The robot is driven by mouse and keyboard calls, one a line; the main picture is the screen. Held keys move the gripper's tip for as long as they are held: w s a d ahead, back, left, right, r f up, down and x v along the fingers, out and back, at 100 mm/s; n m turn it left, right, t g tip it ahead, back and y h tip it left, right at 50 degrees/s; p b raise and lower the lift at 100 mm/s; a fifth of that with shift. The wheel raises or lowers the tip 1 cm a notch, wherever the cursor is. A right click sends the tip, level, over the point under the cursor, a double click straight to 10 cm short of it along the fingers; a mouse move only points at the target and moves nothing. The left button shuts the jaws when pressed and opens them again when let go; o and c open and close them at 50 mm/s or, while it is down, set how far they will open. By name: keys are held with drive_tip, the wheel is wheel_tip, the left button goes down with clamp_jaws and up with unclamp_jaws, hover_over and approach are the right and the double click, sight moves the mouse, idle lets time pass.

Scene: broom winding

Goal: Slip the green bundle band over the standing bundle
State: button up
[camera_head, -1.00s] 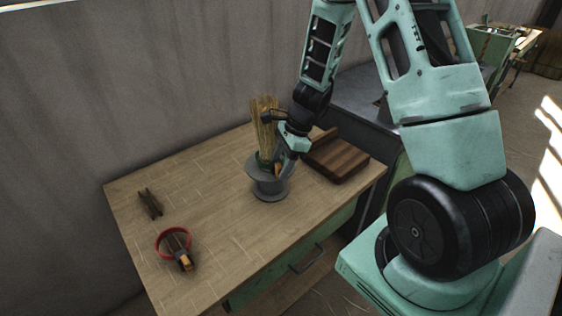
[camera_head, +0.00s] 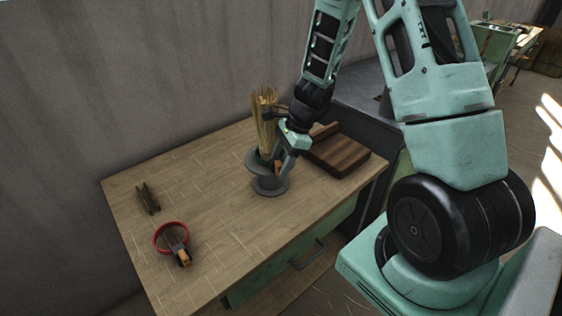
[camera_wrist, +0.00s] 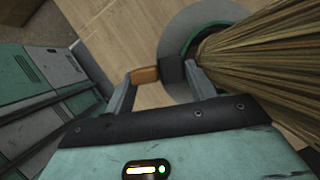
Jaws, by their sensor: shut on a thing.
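The standing bundle (camera_head: 265,115) of straw rises upright from a grey round stand (camera_head: 270,186) on the table. It fills the right of the wrist view (camera_wrist: 265,50). The green bundle band (camera_wrist: 192,38) shows as a ring around the bundle's lower part, close above the grey flange; whether it touches the flange is unclear. In the head view only a sliver of green shows. My gripper (camera_wrist: 158,75) is at the bundle's right side in the head view, pointing down, shut on the band's brown and dark grip. Much of the band is hidden behind the straw.
A red band (camera_head: 171,238) with an orange-tipped grip lies at the table's front left. A small dark brown bracket (camera_head: 148,198) lies behind it. A brown wooden block (camera_head: 338,152) is close right of my gripper. The table's left middle is clear; a wall runs behind.

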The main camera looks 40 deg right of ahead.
idle(0.3)
drive_tip(key=o, duration=1.1)
drive_tip(key=shift+r, duration=0.1)
drive_tip(key=p+v, duration=0.1)
drive_tip(key=v, duration=1.6)
drive_tip(key=shift+s+d+r, duration=0.1)
